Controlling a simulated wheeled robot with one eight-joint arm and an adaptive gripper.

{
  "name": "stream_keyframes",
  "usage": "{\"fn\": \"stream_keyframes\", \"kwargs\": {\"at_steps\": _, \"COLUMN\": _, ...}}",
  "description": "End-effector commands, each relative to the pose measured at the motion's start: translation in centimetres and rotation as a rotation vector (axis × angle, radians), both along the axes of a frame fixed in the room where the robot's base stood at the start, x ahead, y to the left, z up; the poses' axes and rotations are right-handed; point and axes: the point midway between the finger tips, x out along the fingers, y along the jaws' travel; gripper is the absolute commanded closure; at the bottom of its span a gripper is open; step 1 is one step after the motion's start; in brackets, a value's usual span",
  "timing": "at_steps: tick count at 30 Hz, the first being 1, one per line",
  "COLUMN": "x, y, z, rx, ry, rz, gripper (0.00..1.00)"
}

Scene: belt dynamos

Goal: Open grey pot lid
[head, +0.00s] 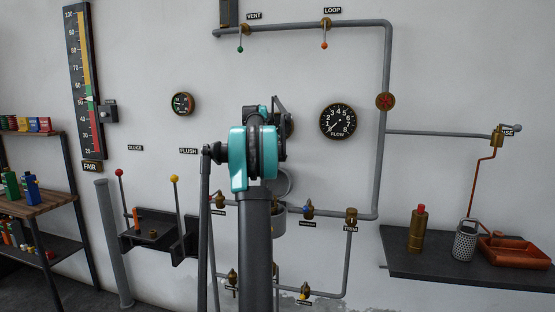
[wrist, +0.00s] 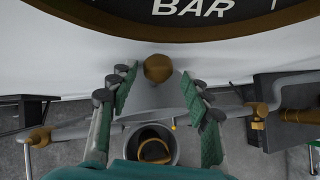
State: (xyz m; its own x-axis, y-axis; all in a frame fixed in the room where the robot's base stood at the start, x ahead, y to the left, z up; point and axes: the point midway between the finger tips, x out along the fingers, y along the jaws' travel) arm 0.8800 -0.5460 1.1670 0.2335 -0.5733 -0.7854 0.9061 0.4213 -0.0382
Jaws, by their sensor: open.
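The grey pot (head: 279,226) hangs at the wall pipes in the head view, partly hidden behind my arm. Its grey lid (head: 281,181) shows as a tilted disc above the pot. In the wrist view the pot (wrist: 174,146) has its mouth uncovered, with a brass-coloured thing (wrist: 153,149) inside. The lid (wrist: 150,97) stands raised beyond the mouth, with a round brass knob (wrist: 158,68). My gripper (wrist: 155,76) is open, its fingers on either side of the lid and knob; I cannot tell whether they touch.
A gauge marked BAR (wrist: 195,10) is close above the fingers. Pipes with valves (head: 308,209) run beside the pot. A dark shelf (head: 450,266) with a brass canister and a red tray is at right. Levers (head: 175,205) stand at left.

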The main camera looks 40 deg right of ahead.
Motion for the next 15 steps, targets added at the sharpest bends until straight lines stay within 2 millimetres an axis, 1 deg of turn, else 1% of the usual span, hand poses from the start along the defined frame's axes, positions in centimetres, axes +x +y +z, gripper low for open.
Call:
{"fn": "stream_keyframes", "kwargs": {"at_steps": 4, "x": -0.5, "y": 1.4, "z": 1.7, "rx": 0.000, "ry": 0.000, "rz": 0.002, "gripper": 0.51}}
{"fn": "stream_keyframes", "kwargs": {"at_steps": 12, "x": -1.7, "y": 4.5, "z": 6.0, "rx": 0.000, "ry": 0.000, "rz": 0.002, "gripper": 0.51}}
{"fn": "stream_keyframes", "kwargs": {"at_steps": 15, "x": -2.1, "y": 5.4, "z": 7.3, "rx": 0.000, "ry": 0.000, "rz": 0.001, "gripper": 0.51}}
